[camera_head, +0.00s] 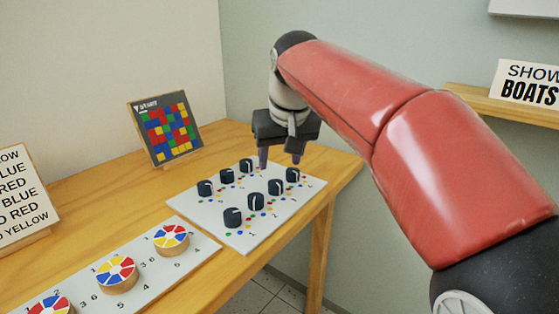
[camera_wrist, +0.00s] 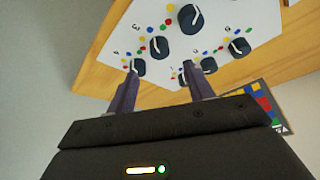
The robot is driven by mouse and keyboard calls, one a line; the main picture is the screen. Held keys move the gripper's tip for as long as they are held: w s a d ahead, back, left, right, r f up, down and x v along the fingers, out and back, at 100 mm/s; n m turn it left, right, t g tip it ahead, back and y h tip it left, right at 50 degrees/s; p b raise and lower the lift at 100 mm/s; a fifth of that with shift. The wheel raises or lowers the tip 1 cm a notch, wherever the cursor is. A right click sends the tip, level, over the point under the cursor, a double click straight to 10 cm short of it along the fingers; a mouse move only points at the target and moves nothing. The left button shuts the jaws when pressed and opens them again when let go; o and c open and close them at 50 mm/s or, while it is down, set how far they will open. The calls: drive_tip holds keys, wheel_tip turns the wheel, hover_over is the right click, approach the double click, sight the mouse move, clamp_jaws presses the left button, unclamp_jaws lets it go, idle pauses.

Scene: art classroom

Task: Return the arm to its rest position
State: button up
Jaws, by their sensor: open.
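My red and black arm reaches in from the right. My gripper (camera_head: 279,158) hangs over the back edge of a white board with several black knobs (camera_head: 263,224), pointing down. Its two fingers are apart with nothing between them. In the wrist view my gripper (camera_wrist: 160,84) shows both fingers spread, with the knob board (camera_wrist: 110,50) beyond them and black knobs near the fingertips. I cannot tell for sure whether a fingertip touches a knob.
The wooden table (camera_head: 85,195) also carries a board with coloured wheels (camera_head: 150,277), a coloured grid picture (camera_head: 166,128) and a colour-word sign (camera_head: 22,196). A wall shelf (camera_head: 505,107) with a boats sign (camera_head: 527,84) is behind my arm at right.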

drive_tip(key=s+d+f+m, duration=0.1)
drive_tip(key=s+d+f, duration=0.3)
drive_tip(key=s, duration=0.3)
drive_tip(key=s+d+f+m+t, duration=0.1)
drive_tip(key=s+d+f, duration=0.4)
drive_tip(key=s+f, duration=0.2)
drive_tip(key=s+d+f+m+h, duration=0.1)
drive_tip(key=s+d+f, duration=0.4)
drive_tip(key=s, duration=0.4)
drive_tip(key=shift+s+d+f, duration=0.15)
drive_tip(key=shift+d+f, duration=0.1)
drive_tip(key=shift+f, duration=0.2)
